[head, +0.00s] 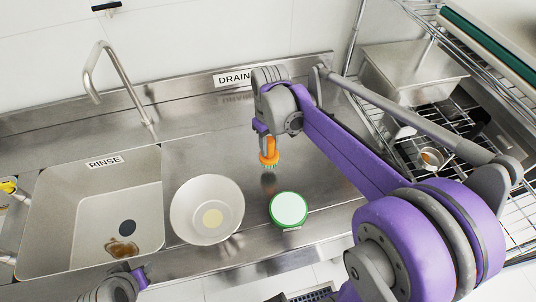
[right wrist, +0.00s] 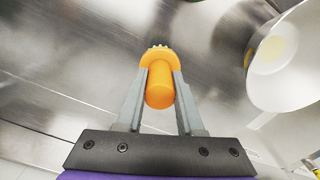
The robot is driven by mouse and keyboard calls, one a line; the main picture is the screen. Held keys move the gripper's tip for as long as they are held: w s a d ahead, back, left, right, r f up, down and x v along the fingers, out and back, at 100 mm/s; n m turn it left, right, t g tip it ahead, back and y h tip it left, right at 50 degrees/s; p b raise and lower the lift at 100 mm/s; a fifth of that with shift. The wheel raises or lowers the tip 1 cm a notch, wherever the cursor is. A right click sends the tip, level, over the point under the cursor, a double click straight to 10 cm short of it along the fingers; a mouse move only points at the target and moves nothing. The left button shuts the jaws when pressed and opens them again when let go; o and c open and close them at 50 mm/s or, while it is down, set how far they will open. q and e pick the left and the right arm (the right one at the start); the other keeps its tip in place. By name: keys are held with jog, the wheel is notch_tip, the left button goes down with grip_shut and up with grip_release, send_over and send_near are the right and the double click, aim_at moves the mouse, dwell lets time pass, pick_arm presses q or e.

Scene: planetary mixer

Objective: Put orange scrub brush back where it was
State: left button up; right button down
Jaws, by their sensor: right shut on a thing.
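The orange scrub brush (head: 269,157) has an upright handle, and its pale bristles point down. My right gripper (head: 267,136) is shut on its handle and holds it above the steel counter (head: 215,160), below the DRAIN sign. A dark reflection shows on the steel under it. In the right wrist view, the brush (right wrist: 159,93) sits between the two grey fingers of the gripper (right wrist: 160,90), its round handle end towards the camera. Only a grey and purple part of my left arm shows at the bottom left; its fingers are out of frame.
A white bowl (head: 185,210) with a pale yellow disc inside stands left of a round green-rimmed white item (head: 288,208). The RINSE sink (head: 75,210) and tap (head: 115,75) are left. A wire rack (head: 465,150) is right. Bare steel surrounds the brush.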

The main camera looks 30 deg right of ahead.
aim_at(269, 154)
jog(key=shift+w+f, duration=0.15)
jog(key=shift+f, duration=2.15)
jog(key=shift+f, duration=0.2)
jog(key=c, duration=0.5)
grip_release()
jog(key=shift+c, duration=0.2)
jog(key=shift+r, duration=0.15)
